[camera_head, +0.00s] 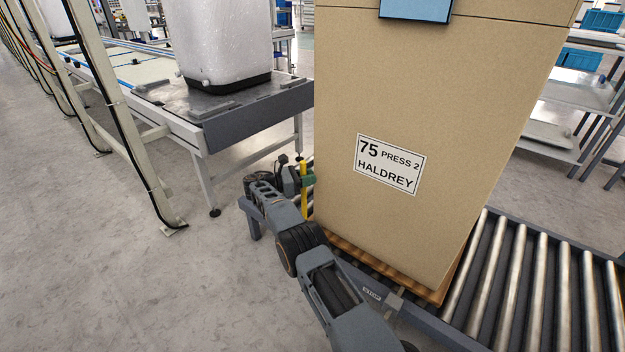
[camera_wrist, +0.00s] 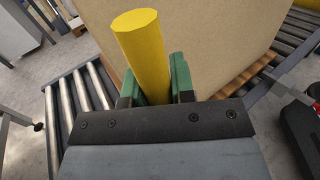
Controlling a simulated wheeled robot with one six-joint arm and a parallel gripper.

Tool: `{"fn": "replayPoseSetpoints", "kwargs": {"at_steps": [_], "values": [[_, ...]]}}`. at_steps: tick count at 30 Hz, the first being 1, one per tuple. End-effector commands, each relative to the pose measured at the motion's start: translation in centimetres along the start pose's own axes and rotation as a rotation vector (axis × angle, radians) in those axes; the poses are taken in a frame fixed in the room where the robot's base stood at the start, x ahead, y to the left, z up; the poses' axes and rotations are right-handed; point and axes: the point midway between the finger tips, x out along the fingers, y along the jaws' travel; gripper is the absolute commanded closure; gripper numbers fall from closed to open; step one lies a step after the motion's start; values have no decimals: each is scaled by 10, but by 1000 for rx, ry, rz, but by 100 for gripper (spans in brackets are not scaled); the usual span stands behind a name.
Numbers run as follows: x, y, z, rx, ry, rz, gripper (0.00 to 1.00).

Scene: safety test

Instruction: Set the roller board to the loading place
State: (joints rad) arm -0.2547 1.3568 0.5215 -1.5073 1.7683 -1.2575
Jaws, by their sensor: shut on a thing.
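A tall tan carton (camera_head: 410,100) stands upright on a thin wooden board (camera_head: 440,292), which rests on the roller conveyor (camera_head: 500,270). The carton's label reads "75 PRESS 2 HALDREY". I cannot tell which part is the roller board. My gripper (camera_head: 304,180) is at the conveyor's left end, beside the carton's lower left edge. Its green fingers are shut on a yellow post (camera_head: 304,200). In the wrist view, the yellow post (camera_wrist: 140,45) stands between the green fingers (camera_wrist: 157,88), with the carton (camera_wrist: 215,35) close behind. The post's lower end is hidden there.
A work table (camera_head: 250,105) with a white wrapped load (camera_head: 225,40) stands left of the carton, beyond a gap. Pale frame posts (camera_head: 120,110) with cables stand further left. Shelves with blue bins (camera_head: 580,60) are at the right. The floor (camera_head: 90,260) at the left is clear.

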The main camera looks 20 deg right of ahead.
Motion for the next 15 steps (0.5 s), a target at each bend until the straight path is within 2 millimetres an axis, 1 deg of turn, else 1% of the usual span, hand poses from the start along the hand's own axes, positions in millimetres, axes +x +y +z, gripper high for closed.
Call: {"fn": "replayPoseSetpoints", "kwargs": {"at_steps": [9,10,15], "values": [[1,0,0,0,-1,0,100],[1,0,0,0,-1,1,76],[0,0,0,0,0,2,60]]}}
